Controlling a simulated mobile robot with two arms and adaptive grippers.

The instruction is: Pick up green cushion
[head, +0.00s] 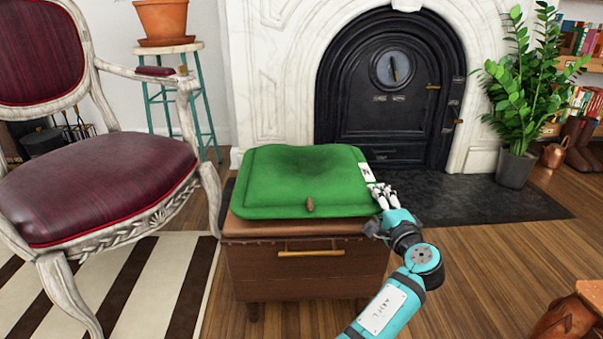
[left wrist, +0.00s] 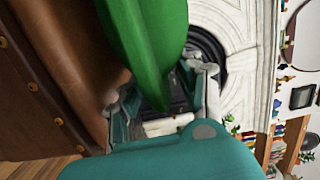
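The green cushion (head: 300,178) lies flat on a brown leather-topped wooden chest (head: 305,270) in the head view. A small white tag shows at its right edge. My left gripper (head: 378,192) is at the cushion's right edge, near the front corner. In the left wrist view, the cushion (left wrist: 150,45) comes in between the spread fingers of my left gripper (left wrist: 158,88), which is open. One finger lies on the chest's side of the cushion, the other on the far side. Whether either finger touches the cushion is unclear. My right gripper is not in view.
A white chair with a dark red seat (head: 110,180) stands close on the left. A marble fireplace (head: 270,75) is behind the chest. A potted plant (head: 515,105) stands at the right. The wooden floor (head: 480,260) to the right is mostly clear.

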